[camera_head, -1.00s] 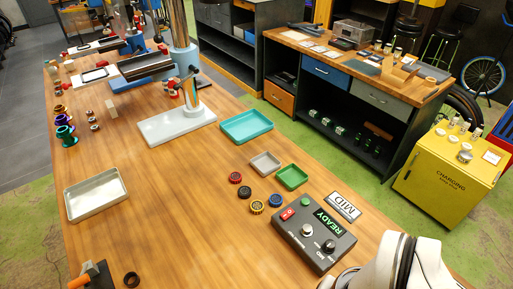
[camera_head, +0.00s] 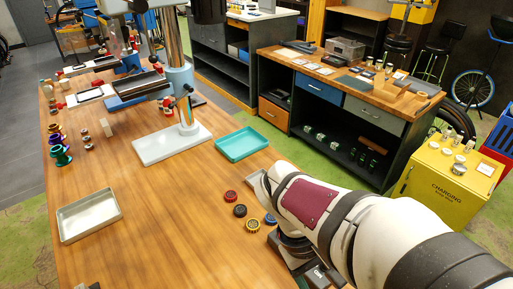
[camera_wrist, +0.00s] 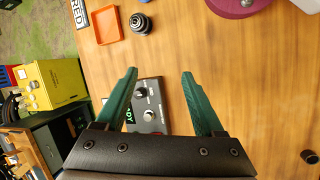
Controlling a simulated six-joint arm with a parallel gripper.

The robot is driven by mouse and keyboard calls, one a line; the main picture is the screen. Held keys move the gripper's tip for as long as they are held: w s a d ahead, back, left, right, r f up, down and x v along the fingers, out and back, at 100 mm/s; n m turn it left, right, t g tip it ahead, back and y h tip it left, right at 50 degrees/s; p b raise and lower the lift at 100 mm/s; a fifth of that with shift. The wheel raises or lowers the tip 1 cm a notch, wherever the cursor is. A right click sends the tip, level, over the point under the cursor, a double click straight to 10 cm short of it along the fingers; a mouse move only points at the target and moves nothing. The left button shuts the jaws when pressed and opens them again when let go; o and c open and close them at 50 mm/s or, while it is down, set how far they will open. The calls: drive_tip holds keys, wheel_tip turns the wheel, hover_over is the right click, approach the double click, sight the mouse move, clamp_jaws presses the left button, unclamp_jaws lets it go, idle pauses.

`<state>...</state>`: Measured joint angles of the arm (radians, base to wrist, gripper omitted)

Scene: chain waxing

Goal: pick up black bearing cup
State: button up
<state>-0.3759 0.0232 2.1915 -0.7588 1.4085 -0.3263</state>
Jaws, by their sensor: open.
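The black bearing cup (camera_head: 240,211) lies flat on the wooden table in the head view. It sits between a red cup (camera_head: 231,196) and a yellow cup (camera_head: 253,226), with a blue cup (camera_head: 270,219) partly showing beside my arm. In the wrist view my gripper (camera_wrist: 157,72) is open, its two green fingers apart with nothing between them. It is above the control box (camera_wrist: 148,105). My gripper's fingers are hidden behind my arm in the head view. I cannot make out the black cup in the wrist view.
A teal tray (camera_head: 242,144) and a silver tray (camera_head: 90,214) lie on the table. A grey tray (camera_head: 258,184) is partly covered by my arm. An orange tray (camera_wrist: 106,24) and a dark stepped round part (camera_wrist: 140,22) show in the wrist view. The table's middle is clear.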

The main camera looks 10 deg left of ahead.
drive_tip(key=w+a+f+n+t+h, duration=0.2)
drive_tip(key=w+a+f+n+h, duration=0.15)
drive_tip(key=w+n, duration=0.3)
drive_tip(key=n+t+y, duration=0.2)
drive_tip(key=n+t, duration=0.9)
drive_tip(key=n, duration=0.8)
approach(237, 213)
drive_tip(key=x, duration=0.9)
drive_tip(key=shift+w, duration=0.2)
clamp_jaws()
